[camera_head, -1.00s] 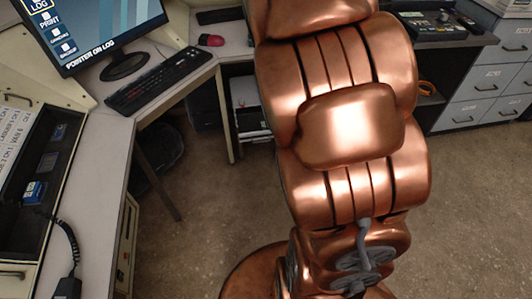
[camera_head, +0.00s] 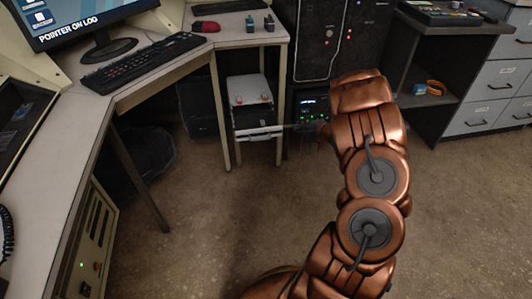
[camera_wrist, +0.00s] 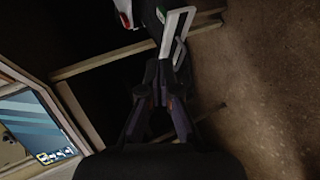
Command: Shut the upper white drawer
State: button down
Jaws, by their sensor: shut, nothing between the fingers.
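A small white drawer unit (camera_head: 247,86) stands under the desk in the head view. A white drawer front (camera_head: 258,134) sticks out toward the room at its lower part, with dark items behind it. I cannot tell for certain which drawer this is. My gripper (camera_head: 290,127) reaches in from the right, close to the right end of that front. Contact is not clear. In the wrist view my gripper (camera_wrist: 167,72) is shut and empty, its dark fingers pointing at a pale, handle-like frame (camera_wrist: 178,28). The drawer interior is mostly hidden.
Desk legs (camera_head: 219,118) stand beside the drawer unit. A dark equipment rack (camera_head: 325,40) is behind my arm. The desk holds a keyboard (camera_head: 145,61) and a monitor (camera_head: 75,18). Grey drawers (camera_head: 495,80) stand at the right. The floor in front is clear.

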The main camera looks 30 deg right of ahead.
jog(key=s+a+f+n+t+y+b, duration=0.25)
jog(key=a+f+y+b, duration=0.2)
jog(key=f, duration=0.35)
jog(key=w+a+f+y+b, duration=0.1)
jog(key=w+a+f+b, duration=0.1)
jog(key=w, duration=0.9)
jog(key=shift+w+a+b, duration=0.2)
jog(key=shift+a+b, duration=0.5)
jog(key=shift+a, duration=0.45)
